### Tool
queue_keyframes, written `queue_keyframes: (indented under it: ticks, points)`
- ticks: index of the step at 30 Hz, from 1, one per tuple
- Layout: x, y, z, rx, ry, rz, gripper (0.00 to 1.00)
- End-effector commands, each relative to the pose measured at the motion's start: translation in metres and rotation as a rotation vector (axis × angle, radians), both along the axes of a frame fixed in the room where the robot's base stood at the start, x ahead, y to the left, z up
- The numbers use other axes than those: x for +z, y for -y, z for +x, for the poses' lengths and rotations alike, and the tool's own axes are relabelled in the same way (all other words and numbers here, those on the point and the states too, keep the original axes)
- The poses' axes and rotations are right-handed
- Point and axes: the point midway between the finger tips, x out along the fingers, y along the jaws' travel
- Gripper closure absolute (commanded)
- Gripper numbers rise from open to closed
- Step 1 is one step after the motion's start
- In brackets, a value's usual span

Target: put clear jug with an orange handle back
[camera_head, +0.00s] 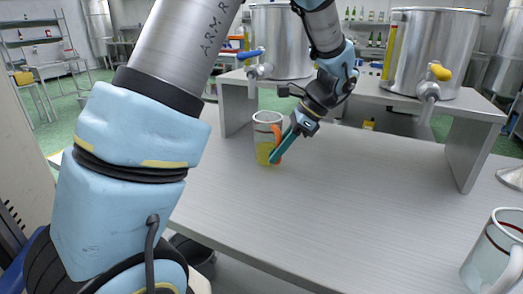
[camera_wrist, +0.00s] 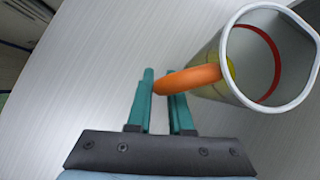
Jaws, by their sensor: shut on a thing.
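The clear jug with an orange handle (camera_head: 262,135) is upright at the table's left part, in front of the left steel tank. Yellow shows in its lower part. In the wrist view the jug (camera_wrist: 228,62) is at upper right, seen into its mouth, with a red ring inside. My gripper (camera_head: 275,158) reaches it from the right. In the wrist view my gripper's teal fingers (camera_wrist: 163,88) are shut on the orange handle (camera_wrist: 190,78). I cannot tell whether the jug's base touches the table.
Two steel tanks with taps, the left blue-levered (camera_head: 252,54) and the right yellow-levered (camera_head: 440,72), stand on a raised grey shelf (camera_head: 462,130). Another jug (camera_head: 492,255) stands at the right front. The middle of the grey table (camera_head: 350,195) is clear.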

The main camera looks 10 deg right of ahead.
Motion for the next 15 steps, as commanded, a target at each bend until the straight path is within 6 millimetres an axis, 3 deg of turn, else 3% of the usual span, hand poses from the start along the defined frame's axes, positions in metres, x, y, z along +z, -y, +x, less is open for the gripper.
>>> queue_keyframes:
  ticks: [15]
  points:
    - [0.002, -0.035, 0.026, 0.002, 0.0, 0.0, 1.0]
